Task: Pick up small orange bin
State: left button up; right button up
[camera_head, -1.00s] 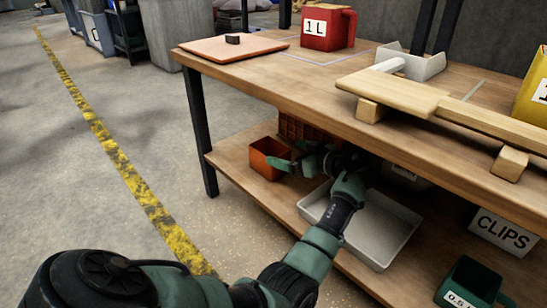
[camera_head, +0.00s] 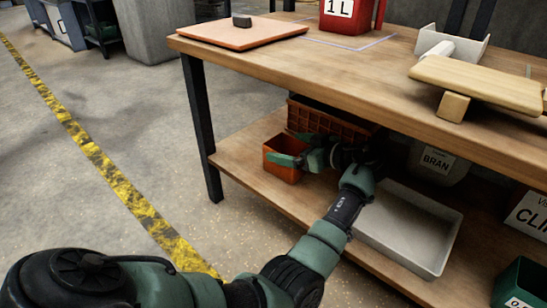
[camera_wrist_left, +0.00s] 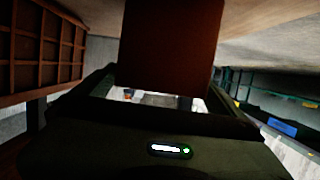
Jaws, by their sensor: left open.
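The small orange bin (camera_head: 284,173) is an open box on the lower shelf near the table's left end. In the left wrist view a dark reddish-brown wall (camera_wrist_left: 170,45), probably the bin's, fills the upper middle. My left gripper (camera_head: 293,147) reaches in from the right under the tabletop. It is open, with one green finger across the front of the bin and the other near its back. I cannot tell whether the fingers touch it. My right gripper is not in view.
A larger brown-orange crate (camera_head: 327,121) stands just behind, also in the left wrist view (camera_wrist_left: 45,50). A grey tray (camera_head: 410,228) lies right of my forearm, with a BRAN container (camera_head: 436,162) behind it. The tabletop (camera_head: 330,68) is close above; a table leg (camera_head: 200,125) stands left.

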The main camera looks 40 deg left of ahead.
pick_arm(q)
jog(key=shift+d+r, duration=0.1)
jog(key=shift+c, duration=0.9)
jog(key=c, duration=1.9)
jog(key=shift+r, duration=0.1)
jog(key=shift+c, duration=0.2)
